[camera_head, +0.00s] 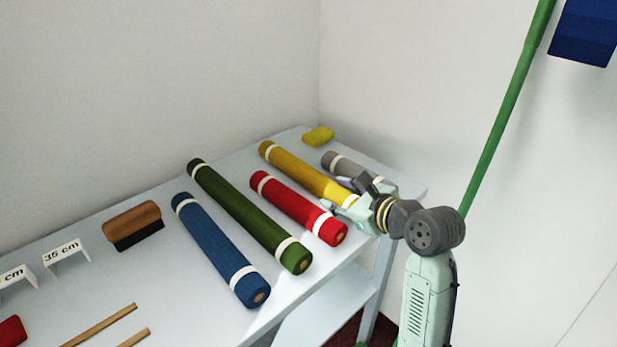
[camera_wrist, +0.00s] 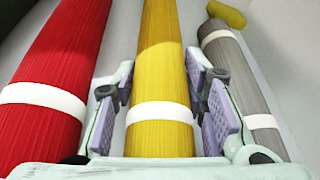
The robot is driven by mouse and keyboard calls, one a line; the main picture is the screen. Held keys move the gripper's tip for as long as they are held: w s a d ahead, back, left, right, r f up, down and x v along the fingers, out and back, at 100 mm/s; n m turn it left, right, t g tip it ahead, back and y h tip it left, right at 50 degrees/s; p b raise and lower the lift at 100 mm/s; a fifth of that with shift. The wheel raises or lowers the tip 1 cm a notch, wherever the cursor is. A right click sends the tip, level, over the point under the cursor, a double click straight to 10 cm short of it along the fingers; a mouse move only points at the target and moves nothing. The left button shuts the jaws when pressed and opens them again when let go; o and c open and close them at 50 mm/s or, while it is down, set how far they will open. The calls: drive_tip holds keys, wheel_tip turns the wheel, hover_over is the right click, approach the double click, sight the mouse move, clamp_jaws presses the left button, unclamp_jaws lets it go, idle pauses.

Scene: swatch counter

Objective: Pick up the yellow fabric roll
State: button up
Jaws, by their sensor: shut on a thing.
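The yellow fabric roll (camera_head: 290,166) lies on the counter between the red roll and the grey roll, with white bands near its ends. In the wrist view the yellow roll (camera_wrist: 161,75) runs between the two jaws. My gripper (camera_head: 352,201) is at the roll's near end and shut on it, around the white band. In the wrist view the purple-padded fingers of my gripper (camera_wrist: 163,108) stand on either side of the roll. The roll's near tip is hidden by my gripper in the head view. I cannot tell whether the roll is clear of the counter.
The red roll (camera_head: 290,202) lies close on the left and the grey roll (camera_head: 345,166) close on the right. Green (camera_head: 240,210) and blue (camera_head: 215,243) rolls lie further left. A yellow-green pad (camera_head: 318,136) sits at the back. A brush (camera_head: 133,224) lies on the left.

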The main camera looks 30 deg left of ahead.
drive_tip(key=shift+r, duration=0.15)
clamp_jaws()
wheel_tip(320, 180, up, 18)
